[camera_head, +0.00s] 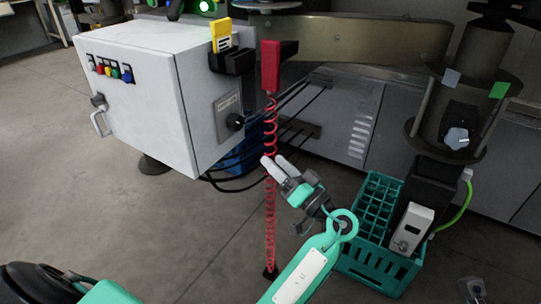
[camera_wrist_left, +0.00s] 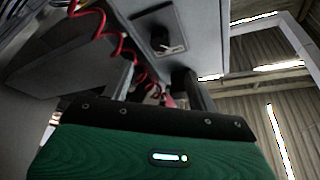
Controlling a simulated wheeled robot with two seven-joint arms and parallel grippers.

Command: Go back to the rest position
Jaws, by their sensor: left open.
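My left gripper (camera_head: 274,167) is in the middle of the head view, pointing up and to the left. Its two light fingertips are apart and nothing shows between them. It overlaps the red coiled cord in the picture; I cannot tell whether they touch. In the left wrist view the gripper (camera_wrist_left: 163,88) shows its dark fingers spread, with the red coiled cord (camera_wrist_left: 124,45) beyond and between them.
A white control cabinet (camera_head: 135,105) with coloured buttons stands at left. A red handset (camera_head: 270,66) hangs above the red cord (camera_head: 270,215). A teal crate (camera_head: 362,262) stands at right, beside a dark column machine (camera_head: 430,115).

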